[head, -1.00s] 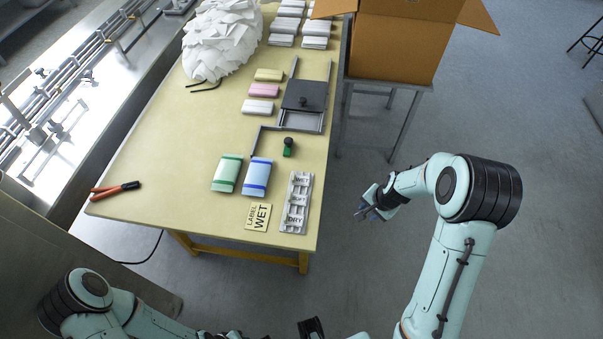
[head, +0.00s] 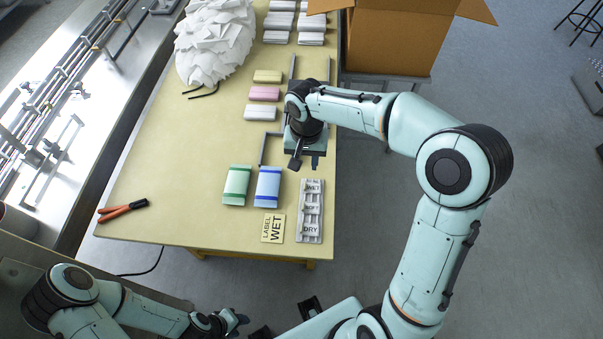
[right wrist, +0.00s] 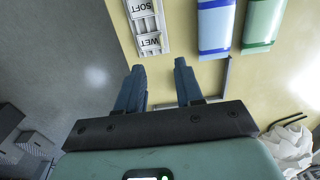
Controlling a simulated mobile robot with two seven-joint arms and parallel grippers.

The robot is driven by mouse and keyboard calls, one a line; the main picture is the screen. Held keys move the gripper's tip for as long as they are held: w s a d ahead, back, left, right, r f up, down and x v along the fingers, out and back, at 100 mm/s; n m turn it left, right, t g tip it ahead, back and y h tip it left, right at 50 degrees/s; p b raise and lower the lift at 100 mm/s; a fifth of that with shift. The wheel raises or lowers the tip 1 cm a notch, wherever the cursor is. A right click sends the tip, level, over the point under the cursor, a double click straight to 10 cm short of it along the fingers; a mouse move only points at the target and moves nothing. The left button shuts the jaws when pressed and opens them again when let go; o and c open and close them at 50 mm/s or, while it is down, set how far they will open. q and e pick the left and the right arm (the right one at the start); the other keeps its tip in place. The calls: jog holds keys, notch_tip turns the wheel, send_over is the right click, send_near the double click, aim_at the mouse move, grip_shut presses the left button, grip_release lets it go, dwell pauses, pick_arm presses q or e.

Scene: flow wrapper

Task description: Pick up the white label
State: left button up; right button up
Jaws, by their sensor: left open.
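A grey tray (head: 301,238) near the table's front right corner has compartments marked WET, SOFT and DRY. It also shows in the right wrist view (right wrist: 164,18) with SOFT and WET readable. Pale pieces seem to lie in it, but I cannot tell one white label apart. A cream card (head: 273,228) reading LABEL WET lies left of the tray. My right gripper (head: 305,163) is above the table behind the tray, fingers apart and nothing between them; these also show in the right wrist view (right wrist: 160,80). My left gripper (head: 238,321) is open, low in front of the table.
White (head: 261,113), pink (head: 264,94) and yellow (head: 267,76) packs lie further back. Red-handled pliers (head: 123,210) lie at front left. A cardboard box (head: 390,45) stands at back right.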

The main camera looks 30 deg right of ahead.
send_over(305, 191)
jog(key=f, duration=0.7)
jog(key=shift+s, duration=0.2)
jog(key=shift+w+f, duration=0.15)
jog(key=shift+f, duration=0.45)
jog(key=f, duration=0.5)
jog(key=shift+w, duration=0.2)
jog(key=shift+c, duration=0.3)
grip_shut()
